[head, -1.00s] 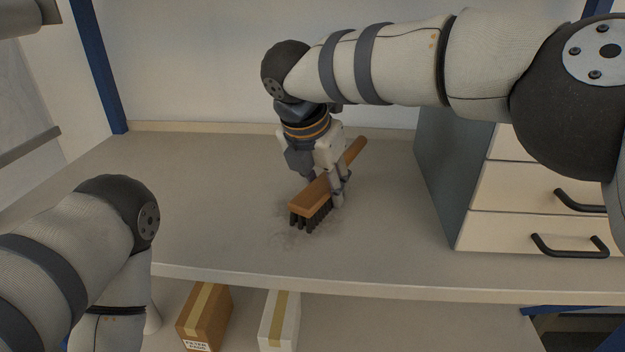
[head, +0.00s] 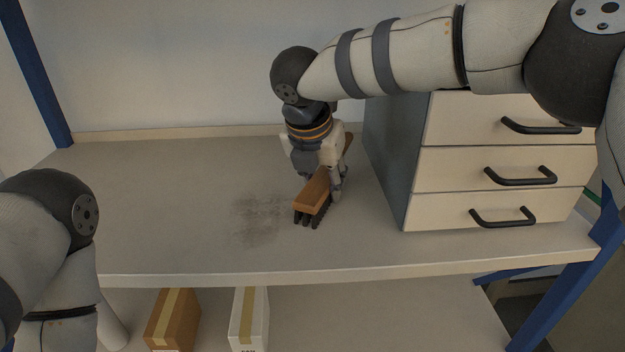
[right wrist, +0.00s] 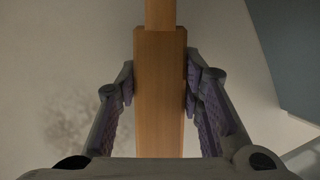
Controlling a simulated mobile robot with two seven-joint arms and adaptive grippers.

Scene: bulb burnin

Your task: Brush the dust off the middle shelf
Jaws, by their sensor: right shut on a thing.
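The middle shelf (head: 180,240) is a grey board, with a dark dust patch (head: 258,220) near its middle. The dust also shows faintly at the left of the right wrist view (right wrist: 75,120). My right gripper (head: 322,184) is shut on a wooden brush (head: 313,192) with dark bristles. The bristles point down at the shelf, just right of the dust; whether they touch is hard to tell. In the right wrist view the brush's wooden back (right wrist: 160,85) lies between both fingers. My left arm is at the lower left of the head view; its gripper is out of sight.
A drawer unit (head: 385,150) with black handles stands on the shelf, close to the right of the brush. Below are a brown box (head: 172,318) and a white box (head: 248,318). Blue posts (head: 38,75) frame the sides. The shelf's left part is clear.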

